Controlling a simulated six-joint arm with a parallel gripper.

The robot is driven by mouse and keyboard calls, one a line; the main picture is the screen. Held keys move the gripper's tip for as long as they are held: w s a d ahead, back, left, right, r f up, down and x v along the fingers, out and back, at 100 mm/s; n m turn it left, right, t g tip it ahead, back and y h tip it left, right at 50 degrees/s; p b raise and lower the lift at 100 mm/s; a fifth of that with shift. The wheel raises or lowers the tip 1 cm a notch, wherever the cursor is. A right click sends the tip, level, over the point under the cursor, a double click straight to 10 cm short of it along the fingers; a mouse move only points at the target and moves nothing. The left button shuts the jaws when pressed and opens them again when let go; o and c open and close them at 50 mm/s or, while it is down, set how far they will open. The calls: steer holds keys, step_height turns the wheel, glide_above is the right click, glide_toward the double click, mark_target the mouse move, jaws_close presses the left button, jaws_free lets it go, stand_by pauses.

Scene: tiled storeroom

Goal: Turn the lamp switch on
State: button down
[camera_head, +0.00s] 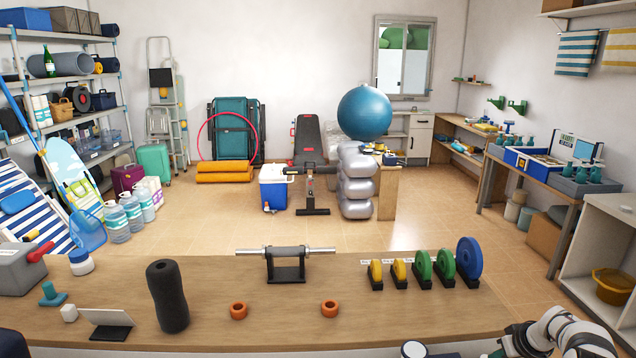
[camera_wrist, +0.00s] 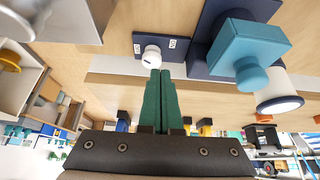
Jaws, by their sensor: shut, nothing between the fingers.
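In the wrist view, a small dark plate (camera_wrist: 136,42) on the wooden surface carries a round white knob (camera_wrist: 152,52) between two small pale labels. It looks like the lamp switch; the labels are too small to read. My gripper (camera_wrist: 160,72) has green fingers pressed together with nothing between them. Its tips are at the knob's edge in the picture; I cannot tell whether they touch it. In the head view my gripper is not clearly visible.
In the wrist view, a teal block-shaped piece (camera_wrist: 247,54) on a dark base stands close to the right of the switch plate. In the head view, the wooden bench (camera_head: 370,320) holds a black roller (camera_head: 168,297), orange rings (camera_head: 330,308) and weight discs (camera_head: 468,261).

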steer(key=shift+r, duration=0.55)
steer(key=d+f, duration=0.1)
steer(key=f, duration=0.1)
steer(key=d+f, duration=0.1)
steer(key=f, duration=0.3)
steer(key=shift+w+d, duration=0.15)
steer(key=shift+d, duration=0.25)
steer(key=shift+w+a, duration=0.15)
steer(key=shift+w, duration=0.15)
steer(key=shift+s+a, duration=0.1)
steer(key=shift+a, duration=1.05)
stand_by(0.4)
